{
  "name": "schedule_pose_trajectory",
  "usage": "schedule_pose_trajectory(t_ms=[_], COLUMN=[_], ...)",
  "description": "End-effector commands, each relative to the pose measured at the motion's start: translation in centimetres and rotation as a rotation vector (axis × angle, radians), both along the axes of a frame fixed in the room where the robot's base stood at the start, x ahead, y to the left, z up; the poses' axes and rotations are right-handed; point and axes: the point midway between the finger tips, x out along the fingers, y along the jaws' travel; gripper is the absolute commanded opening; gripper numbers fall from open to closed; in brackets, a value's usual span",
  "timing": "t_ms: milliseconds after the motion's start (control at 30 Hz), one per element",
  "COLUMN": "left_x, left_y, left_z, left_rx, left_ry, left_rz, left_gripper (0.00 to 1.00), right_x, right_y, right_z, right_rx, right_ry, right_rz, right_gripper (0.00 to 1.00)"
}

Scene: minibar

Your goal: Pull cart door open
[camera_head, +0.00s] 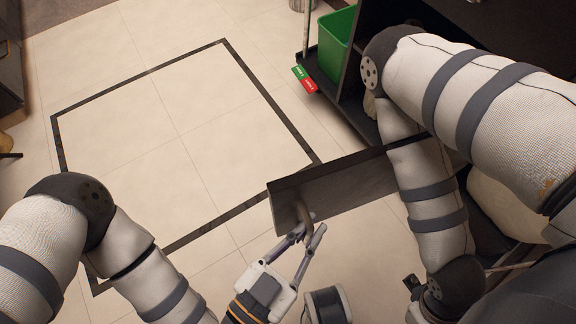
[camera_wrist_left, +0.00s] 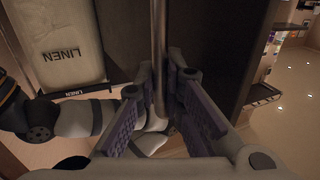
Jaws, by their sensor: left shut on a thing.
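The cart door (camera_head: 340,187) is a dark panel standing out from the cart on the right, its far end hidden behind my right arm. Its handle (camera_head: 304,217) is a brownish bar near the door's free end. My left gripper (camera_head: 304,236) is shut on this handle. In the left wrist view, the handle (camera_wrist_left: 159,50) is a long bar running between the purple-padded fingers, with the dark door (camera_wrist_left: 218,50) behind it. My right arm crosses in front of the cart, and its gripper cannot be made out.
A green bin (camera_head: 336,45) stands on the dark cart at the top. Red and green tags (camera_head: 305,79) hang near it. A pale LINEN bag (camera_wrist_left: 58,45) shows in the left wrist view. The tiled floor (camera_head: 180,130) left of the door is clear.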

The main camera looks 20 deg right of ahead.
Motion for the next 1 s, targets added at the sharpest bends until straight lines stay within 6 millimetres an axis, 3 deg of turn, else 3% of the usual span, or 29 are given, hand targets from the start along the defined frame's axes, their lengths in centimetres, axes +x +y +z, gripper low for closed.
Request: schedule_pose_trajectory(t_ms=[100,300,833,867,933,1000], left_x=[-2.4,-4.6,-5.4,-5.4,-5.4,-5.4], left_y=[-0.4,-0.9,-1.2,-1.2,-1.2,-1.2], left_z=[0.1,0.0,-0.1,-0.1,-0.1,-0.1], left_rx=[-0.001,-0.001,0.001,0.001,0.001,0.001], left_ry=[0.004,0.001,0.001,0.001,0.001,0.001], left_rz=[0.051,0.103,0.120,0.119,0.119,0.119], left_gripper=[0.00,0.00,0.00,0.13,0.29,0.29], right_x=[0.2,0.4,0.4,0.4,0.4,0.4], right_y=[0.0,0.0,0.0,0.0,0.0,0.0], right_z=[0.3,0.6,0.6,0.6,0.6,0.6], right_rx=[0.000,0.000,0.000,0.000,0.000,0.000], right_ry=[-0.008,-0.012,-0.013,-0.013,-0.013,-0.013], right_rz=[0.000,0.000,0.000,0.000,0.000,0.000], right_gripper=[0.40,0.40,0.40,0.40,0.40,0.40])
